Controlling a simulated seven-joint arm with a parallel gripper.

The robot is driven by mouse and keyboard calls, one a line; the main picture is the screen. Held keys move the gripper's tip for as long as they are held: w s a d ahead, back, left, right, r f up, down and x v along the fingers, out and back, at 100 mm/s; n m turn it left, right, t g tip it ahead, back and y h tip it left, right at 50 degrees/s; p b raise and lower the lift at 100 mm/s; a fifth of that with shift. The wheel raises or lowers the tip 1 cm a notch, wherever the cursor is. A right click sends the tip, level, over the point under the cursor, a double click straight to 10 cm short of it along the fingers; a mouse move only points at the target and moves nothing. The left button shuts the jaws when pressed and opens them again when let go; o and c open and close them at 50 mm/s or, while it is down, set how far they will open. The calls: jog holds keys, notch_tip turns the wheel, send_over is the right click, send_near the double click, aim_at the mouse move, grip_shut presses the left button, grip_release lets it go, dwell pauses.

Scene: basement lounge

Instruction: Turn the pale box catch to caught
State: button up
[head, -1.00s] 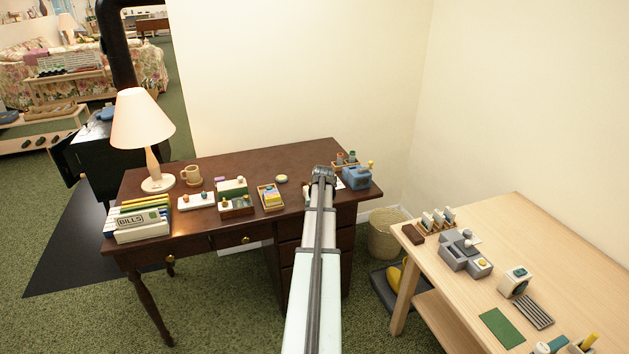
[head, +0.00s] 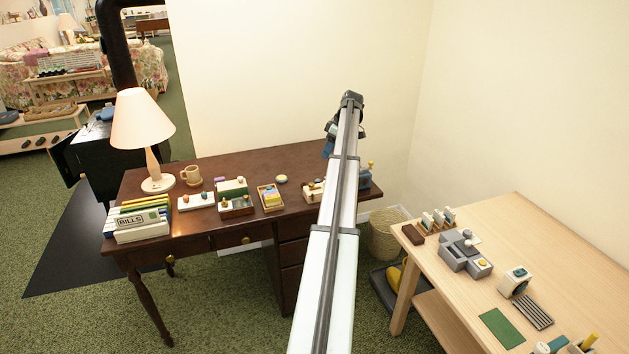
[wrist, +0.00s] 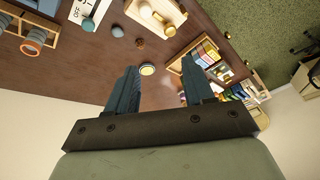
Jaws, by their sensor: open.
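A pale box (head: 314,190) sits at the desk's right front, partly hidden behind my arm. In the wrist view, a pale panel (wrist: 84,12) with "OFF" lettering and a teal knob (wrist: 88,24) is cut by the top edge; it appears to be the same box. I cannot tell how its catch stands. My gripper (head: 330,147) is above the desk's right rear part in the head view, apart from the box.
A pale table (head: 560,260) stands right.

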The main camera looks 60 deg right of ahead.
jog(key=a+n, duration=0.1)
jog(key=n, duration=0.4)
send_near(312, 183)
jog(key=shift+y, duration=0.3)
jog(key=x, duration=0.8)
jog(key=shift+s+d, duration=0.1)
jog(key=shift+d, duration=0.05)
grip_shut()
